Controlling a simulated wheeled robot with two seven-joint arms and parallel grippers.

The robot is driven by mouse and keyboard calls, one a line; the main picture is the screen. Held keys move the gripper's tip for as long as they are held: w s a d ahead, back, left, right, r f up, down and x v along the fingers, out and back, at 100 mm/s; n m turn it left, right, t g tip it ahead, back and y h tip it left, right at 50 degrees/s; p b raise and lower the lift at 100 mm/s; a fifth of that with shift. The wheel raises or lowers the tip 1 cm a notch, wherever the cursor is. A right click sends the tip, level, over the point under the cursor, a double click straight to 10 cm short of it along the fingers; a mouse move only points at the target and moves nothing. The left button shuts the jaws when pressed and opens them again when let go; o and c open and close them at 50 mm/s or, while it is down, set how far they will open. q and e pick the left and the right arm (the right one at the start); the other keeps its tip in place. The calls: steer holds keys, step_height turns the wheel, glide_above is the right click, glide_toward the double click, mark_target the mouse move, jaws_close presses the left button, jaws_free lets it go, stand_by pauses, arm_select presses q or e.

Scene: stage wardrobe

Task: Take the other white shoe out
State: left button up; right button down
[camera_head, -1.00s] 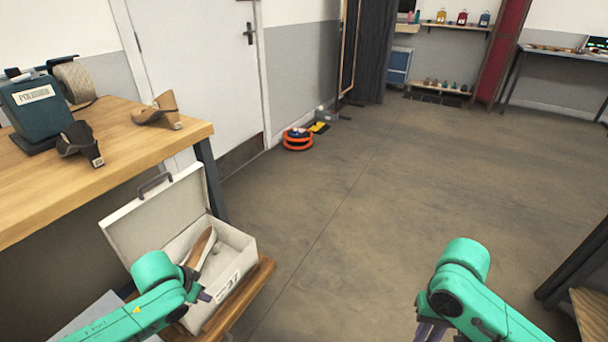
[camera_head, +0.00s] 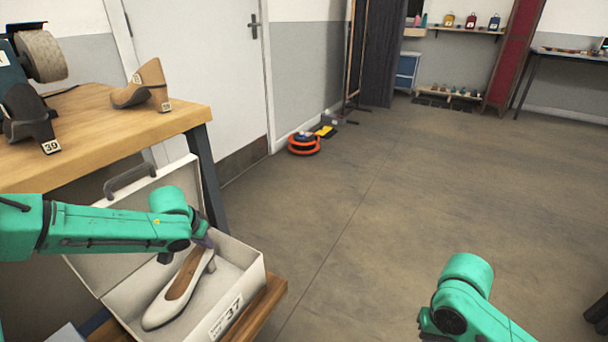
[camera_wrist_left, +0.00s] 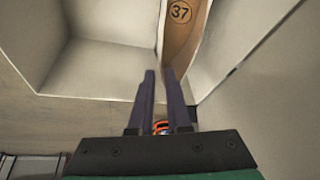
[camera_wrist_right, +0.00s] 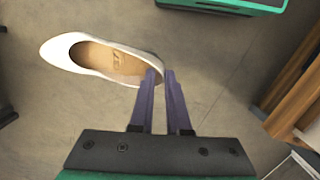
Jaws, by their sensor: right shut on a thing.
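A white shoe (camera_head: 158,312) with a tan insole marked 37 lies in an open white shoebox (camera_head: 254,282), toe towards me and heel at the back. My left gripper (camera_head: 208,243) reaches into the box at its heel end. In the left wrist view its fingers (camera_wrist_left: 160,76) are slightly apart, with the shoe's side rim between or just beyond them; contact is unclear. My right gripper (camera_wrist_right: 160,74) is shut on the heel-end rim of another white shoe (camera_wrist_right: 56,50) and holds it above the floor. That shoe is out of the head view.
The box stands on a wooden surface (camera_head: 268,304), its lid (camera_head: 188,178) raised at the back. An orange round device (camera_head: 304,147) lies by the wall.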

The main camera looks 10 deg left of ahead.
arm_select(q)
steer(key=x, duration=0.3)
steer(key=shift+w+f+b, duration=0.1)
steer(key=shift+f+b, duration=0.15)
steer(key=shift+b, duration=0.1)
steer(key=shift+r, duration=0.1)
jaws_close()
steer(key=shift+a, duration=0.1)
stand_by(0.8)
